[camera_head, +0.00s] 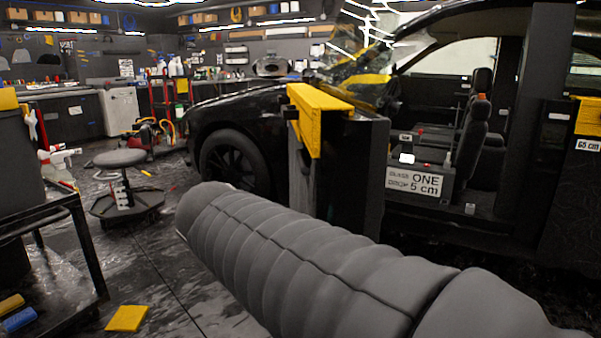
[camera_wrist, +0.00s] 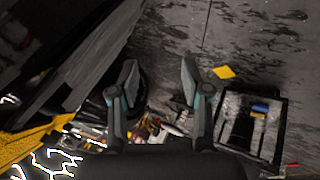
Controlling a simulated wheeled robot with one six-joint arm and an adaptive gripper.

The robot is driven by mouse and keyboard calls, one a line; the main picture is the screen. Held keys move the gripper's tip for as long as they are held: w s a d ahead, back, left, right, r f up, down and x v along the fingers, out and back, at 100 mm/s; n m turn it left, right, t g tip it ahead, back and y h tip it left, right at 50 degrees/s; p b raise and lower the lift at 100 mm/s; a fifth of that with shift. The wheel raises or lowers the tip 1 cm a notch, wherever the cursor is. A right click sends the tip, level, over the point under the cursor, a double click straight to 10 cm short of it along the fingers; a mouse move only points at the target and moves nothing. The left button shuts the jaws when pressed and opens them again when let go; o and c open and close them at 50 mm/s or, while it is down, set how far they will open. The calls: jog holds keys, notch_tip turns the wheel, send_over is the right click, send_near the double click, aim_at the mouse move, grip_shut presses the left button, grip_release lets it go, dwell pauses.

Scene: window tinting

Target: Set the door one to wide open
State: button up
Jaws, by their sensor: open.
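The black car (camera_head: 262,118) stands in the middle and right of the head view. A dark door panel (camera_head: 352,185) with a yellow piece (camera_head: 322,108) over its top juts out from the car beside the front wheel, leaving the cabin opening exposed. I take it for door one, standing at least partly open; its exact angle is unclear. My grey arm hides the door's lower part.
A cart (camera_head: 50,225) stands at the left, with a stool (camera_head: 120,158) and red trolley behind it. A yellow square (camera_head: 127,318) lies on the floor. A second yellow piece (camera_head: 588,117) is at the right, by a "65 cm" label. Floor between cart and arm is mostly clear.

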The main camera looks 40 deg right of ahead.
jog(key=w+d+r+h+b, duration=0.3)
jog(key=w+d+r+h, duration=0.25)
jog(key=w+d, duration=0.4)
jog(key=g+h+b, duration=0.1)
jog(key=h+b, duration=0.2)
jog(key=h, duration=0.2)
send_near(302, 162)
jog(key=x, duration=0.4)
jog(key=w+x, duration=0.1)
jog(key=x, duration=0.3)
jog(key=w+x, duration=0.1)
jog(key=x, duration=0.4)
jog(key=shift+a+f, duration=0.25)
grip_shut()
